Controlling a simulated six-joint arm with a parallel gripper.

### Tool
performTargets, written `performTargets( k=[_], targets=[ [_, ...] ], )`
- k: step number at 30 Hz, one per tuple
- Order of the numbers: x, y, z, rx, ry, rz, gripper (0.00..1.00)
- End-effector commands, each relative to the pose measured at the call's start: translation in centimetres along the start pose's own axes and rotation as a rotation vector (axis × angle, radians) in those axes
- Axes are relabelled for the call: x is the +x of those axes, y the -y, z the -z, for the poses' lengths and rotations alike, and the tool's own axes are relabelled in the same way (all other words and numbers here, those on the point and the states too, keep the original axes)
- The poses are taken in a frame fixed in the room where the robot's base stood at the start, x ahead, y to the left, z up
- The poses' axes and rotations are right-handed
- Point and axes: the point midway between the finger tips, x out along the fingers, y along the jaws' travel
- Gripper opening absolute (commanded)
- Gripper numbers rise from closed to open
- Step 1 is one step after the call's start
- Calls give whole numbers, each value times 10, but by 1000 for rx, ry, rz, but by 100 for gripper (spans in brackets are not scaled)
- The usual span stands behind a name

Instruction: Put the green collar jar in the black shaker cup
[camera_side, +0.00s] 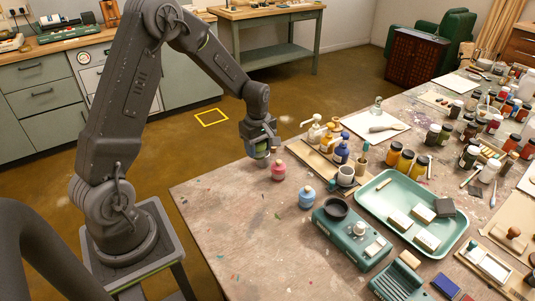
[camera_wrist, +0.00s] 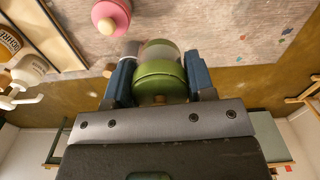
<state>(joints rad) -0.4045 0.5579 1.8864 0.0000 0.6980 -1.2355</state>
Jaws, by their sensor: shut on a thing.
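My gripper (camera_side: 261,141) is shut on the green collar jar (camera_side: 261,152) near the table's far left edge. In the wrist view the jar (camera_wrist: 160,72) sits between the two blue fingers of my gripper (camera_wrist: 161,82), its green collar towards the camera and a clear or greyish body beyond. A small grey piece shows beside the left finger; I cannot tell what it is. Whether the jar touches the table is unclear. The black shaker cup (camera_side: 335,208) sits on top of the teal shaker machine (camera_side: 350,240), to the right and nearer the camera. It is out of the wrist view.
A pink jar (camera_side: 278,171) stands close to my gripper, and a blue jar (camera_side: 306,198) stands between it and the machine. Pump bottles (camera_side: 315,130) stand on a wooden tray behind. A teal tray (camera_side: 385,190) with blocks lies right. The front left tabletop is clear.

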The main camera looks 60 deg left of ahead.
Motion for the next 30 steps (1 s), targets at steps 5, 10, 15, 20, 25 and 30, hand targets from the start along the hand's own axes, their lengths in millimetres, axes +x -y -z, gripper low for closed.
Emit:
performTargets(
  k=[5, 10, 15, 20, 25, 30],
  targets=[
    [-4, -19, -31, 83, 0, -2, 22],
    [-6, -48, -101, 229, 0, -3, 22],
    [-8, -64, -175, 368, 1, -2, 22],
    [-9, -67, -228, 462, 1, -2, 22],
    [-10, -66, -257, 511, 2, -2, 22],
    [-7, -66, -263, 521, 2, 0, 22]
  ],
)
